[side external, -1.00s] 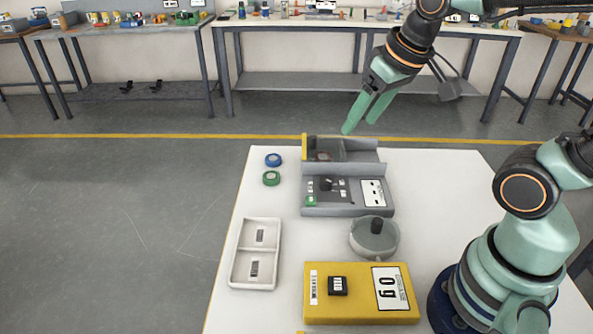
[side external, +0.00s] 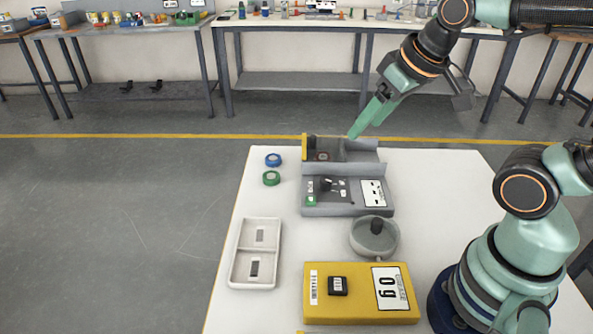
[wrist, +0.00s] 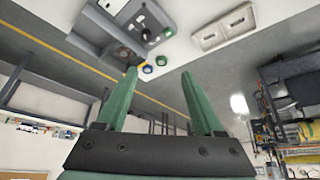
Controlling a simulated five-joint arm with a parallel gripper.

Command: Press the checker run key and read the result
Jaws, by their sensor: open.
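A grey checker-like unit (side external: 345,209) stands at the back of the white table. Its front panel has dark controls (side external: 327,185), a small green key (side external: 311,200) at the left and a white display (side external: 373,193) at the right, too small to read. A grey walled bay (side external: 361,156) with a yellow left end (side external: 304,147) lies behind the panel. My gripper (side external: 353,135) is above the bay's back right, apart from it, its green fingers overlapping in this view. In the wrist view my gripper (wrist: 158,72) is open and empty, with the unit (wrist: 125,52) beyond the fingertips.
A white two-part tray (side external: 234,262), a round grey dish (side external: 372,247) and a yellow scale (side external: 350,310) reading 0 g are nearer. The table's right middle (side external: 450,200) is clear.

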